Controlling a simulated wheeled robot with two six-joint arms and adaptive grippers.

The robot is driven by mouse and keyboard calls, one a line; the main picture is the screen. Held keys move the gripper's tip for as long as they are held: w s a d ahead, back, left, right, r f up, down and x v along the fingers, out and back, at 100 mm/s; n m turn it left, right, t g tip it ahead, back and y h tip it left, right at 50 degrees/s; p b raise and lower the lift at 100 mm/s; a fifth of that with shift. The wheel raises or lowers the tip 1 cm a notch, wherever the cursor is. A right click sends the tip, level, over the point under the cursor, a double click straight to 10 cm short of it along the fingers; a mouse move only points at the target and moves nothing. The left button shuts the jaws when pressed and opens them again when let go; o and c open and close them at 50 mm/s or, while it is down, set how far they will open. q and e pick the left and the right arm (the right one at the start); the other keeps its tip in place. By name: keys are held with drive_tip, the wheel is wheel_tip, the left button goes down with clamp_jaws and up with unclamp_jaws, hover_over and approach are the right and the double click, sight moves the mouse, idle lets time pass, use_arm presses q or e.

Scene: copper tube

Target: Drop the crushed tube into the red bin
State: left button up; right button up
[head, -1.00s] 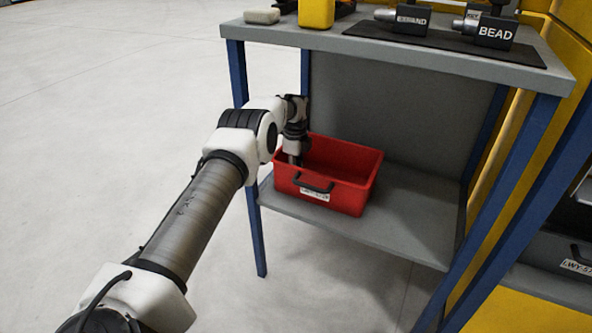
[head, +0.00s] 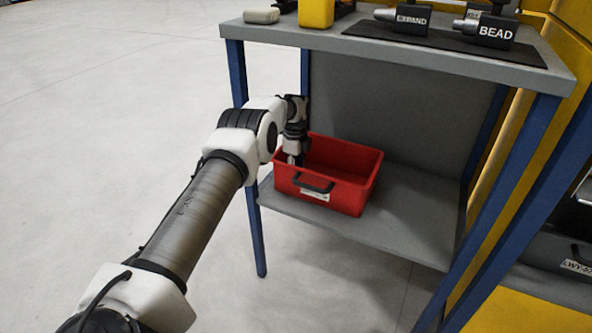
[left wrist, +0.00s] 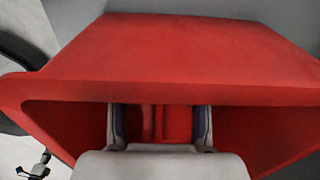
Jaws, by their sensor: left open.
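The red bin (head: 345,195) stands on the lower shelf of the workbench. It fills most of the left wrist view (left wrist: 170,48). My left gripper (head: 294,161) points down into the bin's left part, with its tips below the rim. In the left wrist view my left gripper (left wrist: 161,124) has its two fingers apart, with red between them. A darker reddish strip shows there, but I cannot tell whether it is the crushed tube or the bin's inside. I cannot make out the tube elsewhere. My right gripper is in neither view.
The bench top (head: 450,66) holds tools marked EXPAND (head: 408,19) and BEAD (head: 491,32) on a dark mat, a yellow object (head: 316,13) and a pale block (head: 262,15). Blue legs (head: 238,75) frame the shelf (head: 405,222). Open floor lies to the left.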

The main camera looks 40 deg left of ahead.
use_arm(q)
wheel_tip(320, 180, up, 8)
drive_tip(key=shift+a+f+p, duration=0.1)
drive_tip(key=shift+f+p, duration=0.15)
drive_tip(key=shift+p, duration=0.85)
